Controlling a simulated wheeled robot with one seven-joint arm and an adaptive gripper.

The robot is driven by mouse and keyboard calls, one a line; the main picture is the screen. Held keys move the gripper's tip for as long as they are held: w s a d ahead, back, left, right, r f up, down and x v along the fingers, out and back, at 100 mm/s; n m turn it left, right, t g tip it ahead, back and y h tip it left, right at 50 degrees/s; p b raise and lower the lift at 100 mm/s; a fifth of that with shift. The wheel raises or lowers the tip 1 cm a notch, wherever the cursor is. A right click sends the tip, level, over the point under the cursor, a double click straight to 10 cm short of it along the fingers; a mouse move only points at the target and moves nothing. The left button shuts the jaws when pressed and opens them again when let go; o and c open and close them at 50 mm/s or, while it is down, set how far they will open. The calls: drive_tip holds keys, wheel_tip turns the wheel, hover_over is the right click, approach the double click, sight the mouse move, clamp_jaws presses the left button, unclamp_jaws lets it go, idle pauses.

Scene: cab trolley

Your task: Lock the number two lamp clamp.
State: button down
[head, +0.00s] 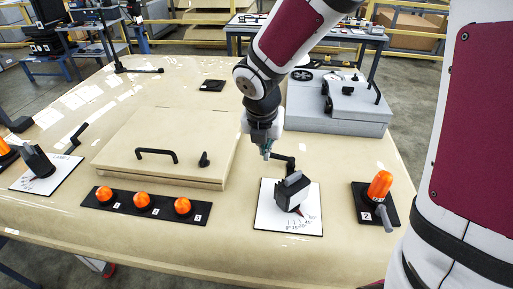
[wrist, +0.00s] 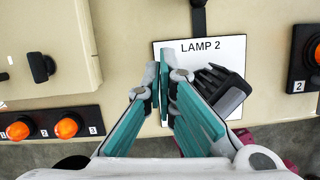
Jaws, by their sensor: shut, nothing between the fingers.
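The number two lamp (head: 380,187) is an orange beacon on a black base marked 2, at the right of the tan panel. A grey lever (head: 385,218), which looks like its clamp, angles down from its front side. The lamp is cut off at the right edge of the wrist view (wrist: 314,52), where the lever does not show. My gripper (head: 266,152) is shut and empty, left of the lamp and apart from it. In the wrist view its fingertips (wrist: 160,76) hang over the white plate labelled LAMP 2 (wrist: 204,60).
The LAMP 2 plate (head: 263,217) carries a black block (head: 291,190) over a scale, between my gripper and the lamp. A black bar with three orange buttons (head: 142,202) and a raised hatch (head: 165,135) lie left. A grey box (head: 335,110) stands behind.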

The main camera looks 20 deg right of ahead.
sight(279, 158)
idle(0.3)
drive_tip(key=b+x, duration=0.3)
drive_tip(key=x, duration=0.7)
drive_tip(key=shift+w+f, duration=0.1)
drive_tip(key=shift+f, duration=0.2)
drive_tip(key=shift+w+d+p, duration=0.2)
drive_tip(key=shift+w+d, duration=0.1)
drive_tip(key=shift+w, duration=0.2)
drive_tip(key=shift+w+d+p, duration=0.15)
drive_tip(key=shift+w+d, duration=0.15)
drive_tip(key=shift+w, duration=0.2)
drive_tip(key=shift+w+d, duration=0.3)
drive_tip(key=shift+w, duration=0.35)
